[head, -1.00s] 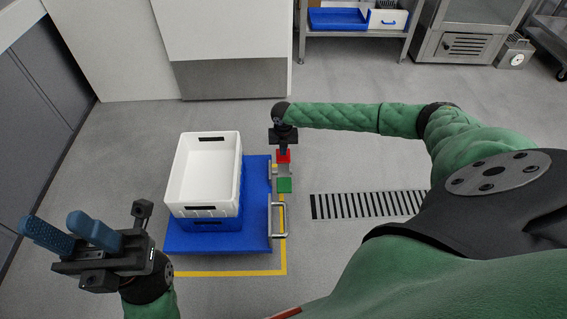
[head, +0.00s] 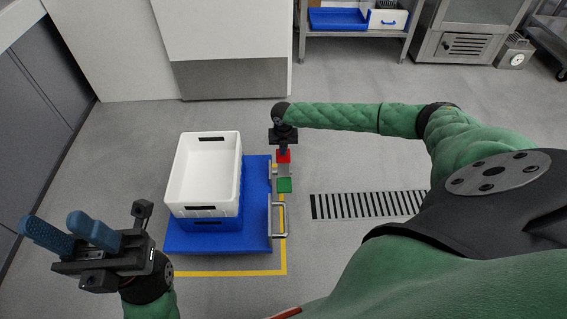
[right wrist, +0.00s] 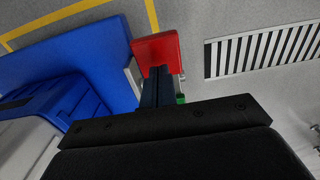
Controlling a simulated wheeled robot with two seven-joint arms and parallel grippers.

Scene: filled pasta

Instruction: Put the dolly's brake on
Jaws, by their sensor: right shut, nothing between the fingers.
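The blue dolly (head: 257,215) stands on the floor, with a red pedal (head: 283,157) and a green pedal (head: 284,185) at its right edge. The red pedal also shows in the right wrist view (right wrist: 157,47), while only a sliver of the green pedal (right wrist: 180,98) shows there. My right gripper (head: 284,149) is shut and empty, its fingertips at the red pedal, pointing down. In the right wrist view its fingers (right wrist: 155,78) overlap the red pedal's near edge; I cannot tell whether they touch. My left gripper (head: 52,222) is open and empty at lower left.
A white crate (head: 170,185) sits on a blue crate (head: 205,223) on the dolly. A metal handle (head: 280,218) stands at the dolly's right edge. Yellow floor tape (head: 240,273) runs around the dolly. A floor grate (head: 365,205) lies to the right, with clear floor around it.

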